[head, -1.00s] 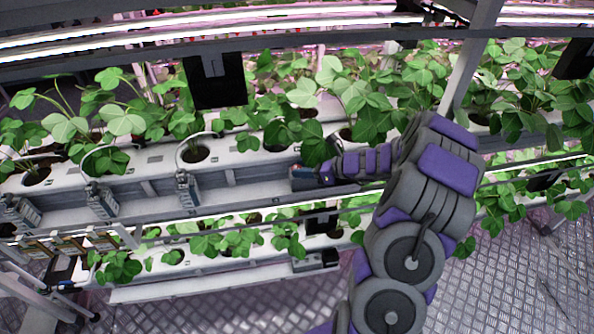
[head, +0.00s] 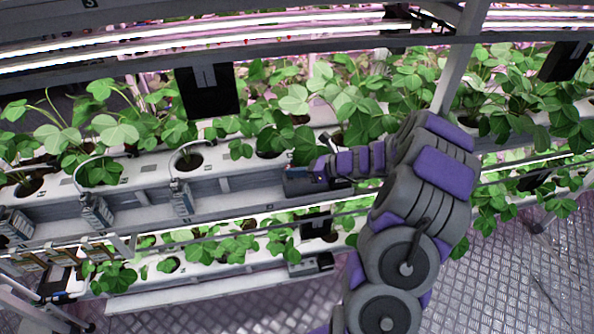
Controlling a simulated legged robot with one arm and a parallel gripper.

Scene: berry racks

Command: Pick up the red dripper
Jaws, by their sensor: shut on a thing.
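My arm reaches in from the lower right, and my gripper (head: 303,180) is at the front face of the white planter gutter (head: 140,172). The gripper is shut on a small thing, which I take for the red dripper. The jaws and arm hide most of it, and only a tiny reddish patch shows at the gripper's tip. Two grey drippers (head: 181,197) and (head: 95,211) hang on the gutter's front to the left, each with a thin curved tube.
Leafy strawberry plants (head: 110,125) grow from holes along the gutter. A lower gutter (head: 190,266) with plants runs below. A slanted grey post (head: 462,55) stands at the right, and a black panel (head: 208,93) hangs above. The metal floor (head: 510,270) is open at lower right.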

